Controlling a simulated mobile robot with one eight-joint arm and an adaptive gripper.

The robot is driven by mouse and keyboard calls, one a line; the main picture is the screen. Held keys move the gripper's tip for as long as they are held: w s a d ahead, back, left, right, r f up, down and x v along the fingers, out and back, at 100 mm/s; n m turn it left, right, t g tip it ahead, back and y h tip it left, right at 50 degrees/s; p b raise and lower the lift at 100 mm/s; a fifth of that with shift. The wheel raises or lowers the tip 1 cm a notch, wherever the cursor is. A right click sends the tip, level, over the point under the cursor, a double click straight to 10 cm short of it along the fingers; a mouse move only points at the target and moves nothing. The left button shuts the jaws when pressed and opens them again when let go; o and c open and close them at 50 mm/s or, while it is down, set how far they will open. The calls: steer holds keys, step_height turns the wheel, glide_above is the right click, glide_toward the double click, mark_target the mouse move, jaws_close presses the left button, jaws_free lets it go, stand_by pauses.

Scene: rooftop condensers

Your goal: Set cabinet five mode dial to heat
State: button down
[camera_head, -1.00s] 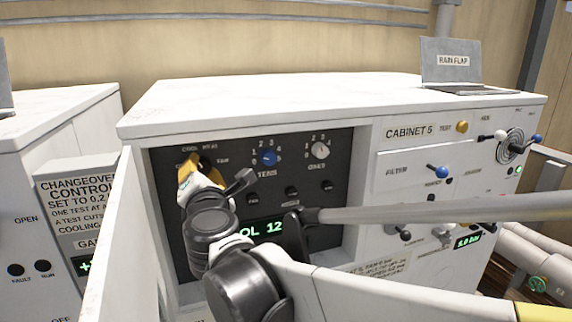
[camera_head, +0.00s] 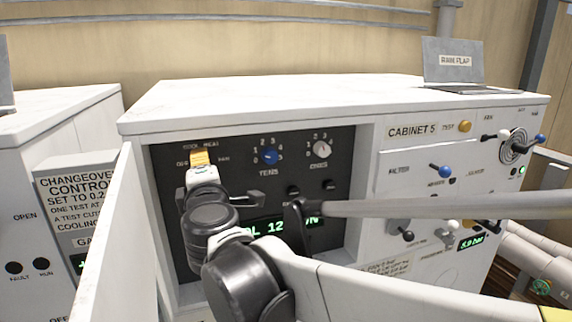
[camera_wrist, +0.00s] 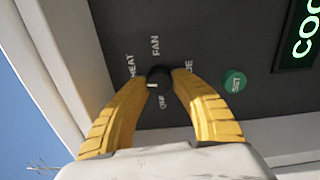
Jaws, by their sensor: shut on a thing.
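The mode dial (camera_wrist: 158,85) is a small dark knob with a white mark, on the dark panel of cabinet five (camera_head: 270,95). My gripper (camera_wrist: 160,76) has its two yellow fingers closed around the knob, one on each side. The labels HEAT, FAN and OFF show around it in the wrist view; COOL is not visible there. The white mark lies on the left side of the knob, but I cannot tell exactly which label it meets. In the head view my gripper (camera_head: 199,160) hides the dial, below the COOL and HEAT labels.
A blue TENS knob (camera_head: 269,156) and a pale ONES knob (camera_head: 322,149) sit to the right. A green SET button (camera_wrist: 235,81) is near the right finger. A green display (camera_wrist: 300,35) reads COO, cut off. The open white door (camera_head: 112,240) stands left of my arm.

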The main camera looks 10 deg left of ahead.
steer(key=shift+r+m, duration=0.1)
steer(key=shift+m, duration=1.8)
steer(key=c, duration=1)
jaws_free()
steer(key=shift+c, duration=0.2)
steer(key=v, duration=1.2)
